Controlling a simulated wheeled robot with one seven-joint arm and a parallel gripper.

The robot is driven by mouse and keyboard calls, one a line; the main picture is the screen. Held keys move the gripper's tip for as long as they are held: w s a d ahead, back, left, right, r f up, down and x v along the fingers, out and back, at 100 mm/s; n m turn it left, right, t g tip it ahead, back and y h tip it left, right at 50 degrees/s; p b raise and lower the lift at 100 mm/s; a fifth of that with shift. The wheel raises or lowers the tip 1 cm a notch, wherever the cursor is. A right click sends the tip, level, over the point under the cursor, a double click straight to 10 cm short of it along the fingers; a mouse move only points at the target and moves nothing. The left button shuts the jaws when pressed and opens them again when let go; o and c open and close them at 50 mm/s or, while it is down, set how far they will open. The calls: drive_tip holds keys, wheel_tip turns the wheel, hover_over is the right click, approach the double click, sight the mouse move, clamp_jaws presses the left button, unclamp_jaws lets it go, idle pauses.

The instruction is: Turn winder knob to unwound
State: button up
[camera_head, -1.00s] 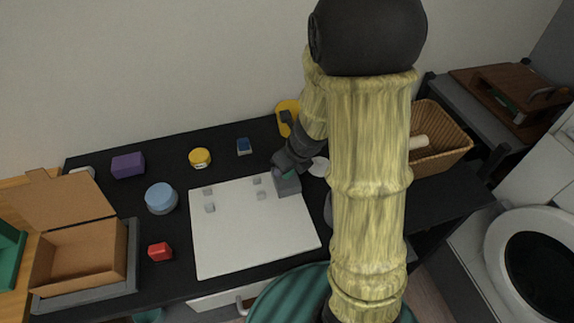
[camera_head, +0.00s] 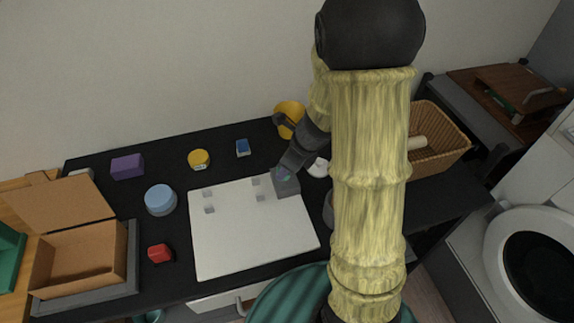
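My gripper (camera_head: 287,168) is at the grey block (camera_head: 288,187) on the upper right corner of the white board (camera_head: 250,236). A small teal and purple part, perhaps the winder knob (camera_head: 283,175), shows on top of the block at the fingertips. My gripper and arm partly cover it. I cannot tell whether the fingers are closed on it or which way the knob is turned. Several small grey squares (camera_head: 209,208) sit on the upper part of the board.
A yellow mug (camera_head: 291,112) and a white round item (camera_head: 318,168) stand close to my gripper. A blue-topped block (camera_head: 243,148), yellow tin (camera_head: 199,159), light-blue round container (camera_head: 160,199), red block (camera_head: 160,254) and purple box (camera_head: 127,166) stand left. A wicker basket (camera_head: 460,150) is right.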

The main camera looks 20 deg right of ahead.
drive_tip(key=o, duration=1)
drive_tip(key=p+v, duration=0.6)
drive_tip(key=v, duration=1.1)
drive_tip(key=shift+a+r, duration=0.1)
drive_tip(key=shift+r, duration=0.15)
